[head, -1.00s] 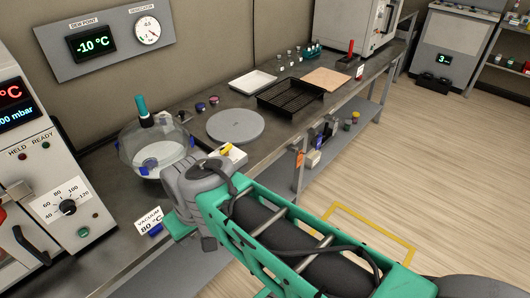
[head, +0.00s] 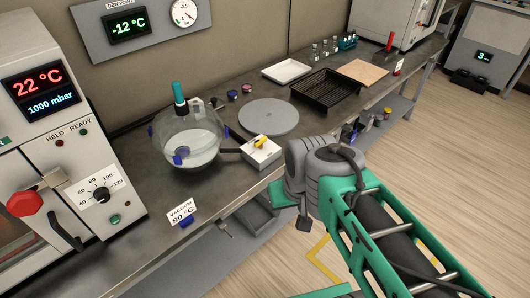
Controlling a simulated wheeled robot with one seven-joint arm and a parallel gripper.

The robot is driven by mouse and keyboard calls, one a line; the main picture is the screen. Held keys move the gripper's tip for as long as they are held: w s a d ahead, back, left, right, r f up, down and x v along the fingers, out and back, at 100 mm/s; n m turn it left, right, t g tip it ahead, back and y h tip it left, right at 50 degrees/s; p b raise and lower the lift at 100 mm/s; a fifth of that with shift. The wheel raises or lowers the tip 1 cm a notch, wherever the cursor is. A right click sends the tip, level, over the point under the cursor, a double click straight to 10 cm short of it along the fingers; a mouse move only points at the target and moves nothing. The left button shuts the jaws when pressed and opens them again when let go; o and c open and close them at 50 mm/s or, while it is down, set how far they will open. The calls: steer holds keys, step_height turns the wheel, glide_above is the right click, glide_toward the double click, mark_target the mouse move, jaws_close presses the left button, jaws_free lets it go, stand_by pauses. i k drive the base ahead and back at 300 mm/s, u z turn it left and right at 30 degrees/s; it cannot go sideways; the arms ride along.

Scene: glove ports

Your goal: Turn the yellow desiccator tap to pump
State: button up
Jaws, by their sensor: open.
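The yellow tap (head: 261,141) sits on top of a small white block (head: 261,155) on the bench. Its handle lies slanted; any position marks are too small to read. A dark tube joins the block to the clear, round desiccator (head: 190,140), which has a teal-topped stem and blue clips. My arm comes in from the lower right, and its grey joint is just right of the white block, apart from it in the picture. My gripper's fingers cannot be made out; they are out of sight beyond the arm.
A vacuum oven (head: 75,140) stands at the left, with a vacuum sign (head: 181,211) in front. A grey disc (head: 268,117), a black tray (head: 327,92) and a white tray (head: 287,70) lie behind the block. A gauge panel (head: 140,25) hangs above.

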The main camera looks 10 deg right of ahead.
mark_target(259, 144)
steer(key=z, duration=0.05)
steer(key=k, duration=0.55)
steer(key=z, duration=0.75)
steer(key=i, duration=0.9)
steer(key=u, duration=0.7)
steer(key=i, duration=0.45)
steer(key=u, duration=0.55)
